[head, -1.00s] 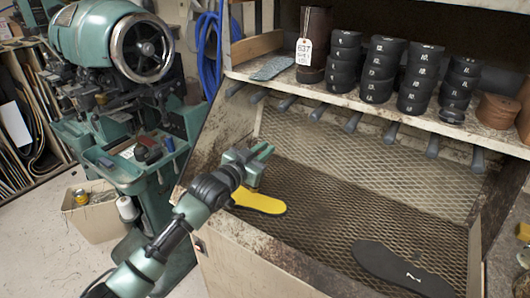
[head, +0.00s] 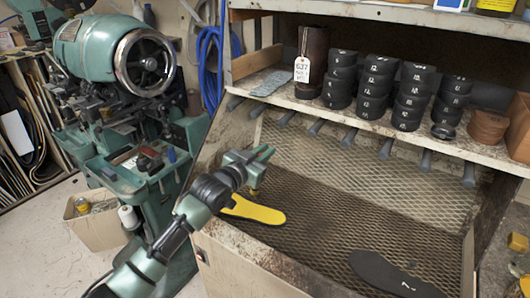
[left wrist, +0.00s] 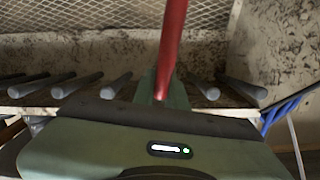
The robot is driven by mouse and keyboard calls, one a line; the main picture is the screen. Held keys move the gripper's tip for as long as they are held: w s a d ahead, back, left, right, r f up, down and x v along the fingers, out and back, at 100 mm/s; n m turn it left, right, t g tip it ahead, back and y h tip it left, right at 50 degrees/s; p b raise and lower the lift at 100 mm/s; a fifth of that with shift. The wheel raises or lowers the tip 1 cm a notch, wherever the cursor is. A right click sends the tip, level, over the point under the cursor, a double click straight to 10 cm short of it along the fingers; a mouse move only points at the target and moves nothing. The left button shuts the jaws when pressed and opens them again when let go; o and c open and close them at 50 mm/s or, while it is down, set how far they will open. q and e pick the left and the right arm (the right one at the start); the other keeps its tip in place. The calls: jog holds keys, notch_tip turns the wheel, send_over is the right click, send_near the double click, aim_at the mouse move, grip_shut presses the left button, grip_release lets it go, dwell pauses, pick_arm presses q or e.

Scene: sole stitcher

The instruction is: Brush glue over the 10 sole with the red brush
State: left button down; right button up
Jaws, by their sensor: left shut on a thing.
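My left gripper (head: 262,157) is above the left part of the mesh bench. In the left wrist view it is shut on a red handle (left wrist: 172,45), which I take for the red brush; its ends are out of that view. In the head view the brush is mostly hidden by the gripper; a small yellowish bit (head: 254,192) shows just below it. A yellow sole (head: 260,213) lies on the mesh under the gripper, its left end partly covered by my arm. A black sole (head: 385,270) with a white mark too small to read lies at the front right.
The mesh bench (head: 315,215) is clear between the soles. A shelf (head: 450,140) above its back holds several numbered black rolls (head: 375,85), brown rolls and a grey-blue sole (head: 272,83). Dark handles hang below its edge. A green machine (head: 110,55) stands at the left.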

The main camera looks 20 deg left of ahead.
jog(key=shift+d+r, duration=0.1)
notch_tip(320, 180, up, 5)
jog(key=p, duration=0.5)
dwell(1.1)
